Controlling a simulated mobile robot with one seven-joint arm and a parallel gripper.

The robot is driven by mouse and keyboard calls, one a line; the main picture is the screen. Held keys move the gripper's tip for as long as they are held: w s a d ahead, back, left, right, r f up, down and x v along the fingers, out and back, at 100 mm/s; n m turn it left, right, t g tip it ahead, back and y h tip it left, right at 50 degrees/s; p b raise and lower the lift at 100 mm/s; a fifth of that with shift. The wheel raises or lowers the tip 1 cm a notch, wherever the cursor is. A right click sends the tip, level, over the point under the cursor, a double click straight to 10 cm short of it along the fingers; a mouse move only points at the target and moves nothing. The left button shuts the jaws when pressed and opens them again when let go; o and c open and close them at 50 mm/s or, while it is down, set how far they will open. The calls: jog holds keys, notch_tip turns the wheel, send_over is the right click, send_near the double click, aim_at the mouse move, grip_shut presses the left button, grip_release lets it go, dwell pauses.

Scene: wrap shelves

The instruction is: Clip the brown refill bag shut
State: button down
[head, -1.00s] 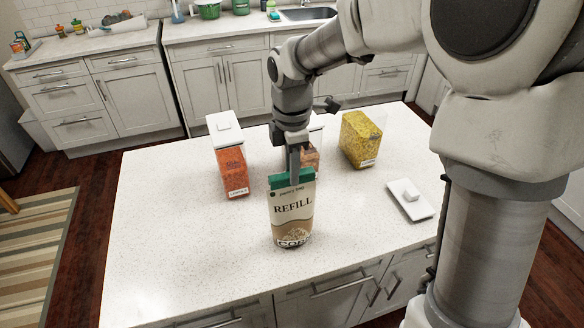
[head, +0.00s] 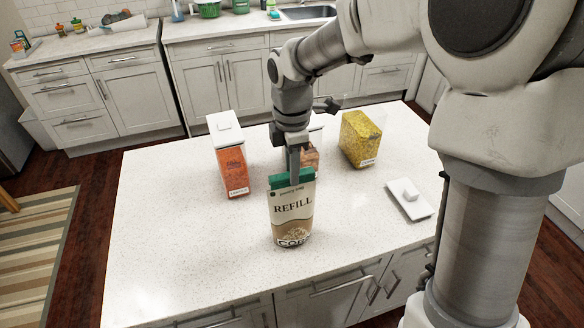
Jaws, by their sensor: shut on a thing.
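The brown refill bag (head: 292,214) stands upright near the middle of the island, its front labelled "REFILL". A green clip (head: 283,181) lies across the top edge of the bag. My gripper (head: 293,177) points down at the bag's top, directly at the clip, and is shut on the clip. The fingers partly hide the clip's middle, and I cannot see the clip's far side or whether it pinches the bag fully.
Behind the bag stand a container with orange contents and a white lid (head: 231,168), another partly hidden by my arm (head: 310,155), and an uncovered container with yellow contents (head: 360,140). A loose white lid (head: 410,203) lies at the right. The left of the countertop (head: 160,220) is clear.

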jog(key=shift+f+b, duration=0.5)
jog(key=shift+f, duration=0.6)
dwell(0.6)
jog(key=shift+c, duration=0.3)
grip_release()
jog(key=shift+r, duration=0.1)
dwell(0.3)
jog(key=shift+r+p, duration=3.1)
jog(key=shift+r, duration=0.4)
jog(key=shift+f, duration=0.1)
